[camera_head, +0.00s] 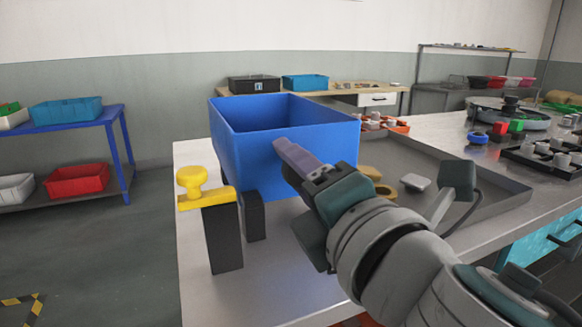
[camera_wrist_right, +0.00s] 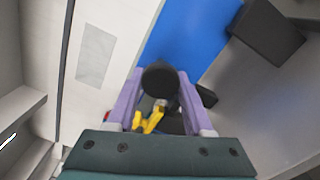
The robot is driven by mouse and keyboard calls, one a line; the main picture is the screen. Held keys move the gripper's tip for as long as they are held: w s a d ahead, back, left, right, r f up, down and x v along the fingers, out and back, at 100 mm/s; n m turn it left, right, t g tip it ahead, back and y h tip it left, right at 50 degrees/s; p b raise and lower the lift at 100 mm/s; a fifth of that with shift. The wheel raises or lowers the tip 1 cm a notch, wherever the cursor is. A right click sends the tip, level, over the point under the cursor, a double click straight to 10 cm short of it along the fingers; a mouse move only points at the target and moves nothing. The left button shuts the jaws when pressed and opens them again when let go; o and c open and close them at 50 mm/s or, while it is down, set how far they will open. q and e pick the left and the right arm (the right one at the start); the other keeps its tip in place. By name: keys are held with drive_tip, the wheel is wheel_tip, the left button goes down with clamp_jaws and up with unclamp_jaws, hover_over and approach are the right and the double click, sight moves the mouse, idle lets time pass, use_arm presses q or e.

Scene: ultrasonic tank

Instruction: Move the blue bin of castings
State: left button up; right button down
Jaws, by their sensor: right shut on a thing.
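The blue bin (camera_head: 285,135) stands at the left end of the metal table, with its open top up. Its front wall hides the lower inside, and no castings show in it. It also shows as a blue surface in the right wrist view (camera_wrist_right: 190,40). My right gripper (camera_head: 287,150) comes in from the right in front of the bin's front wall. In the right wrist view its purple fingers are shut on a dark round-ended thing (camera_wrist_right: 160,78), close beside the blue surface. In the head view that thing is hidden. My left gripper is not in view.
A yellow knobbed piece (camera_head: 193,186) sits on a dark upright block (camera_head: 222,240) left of the bin; another dark block (camera_head: 253,217) stands beside it. A grey tray (camera_head: 460,185) lies to the right. The table's front left (camera_head: 240,295) is clear.

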idle(0.3)
drive_tip(key=shift+c, duration=1.6)
unclamp_jaws()
drive_tip(key=shift+s, duration=0.1)
drive_tip(key=v, duration=0.9)
drive_tip(key=shift+s, duration=0.3)
drive_tip(key=shift+d, duration=0.1)
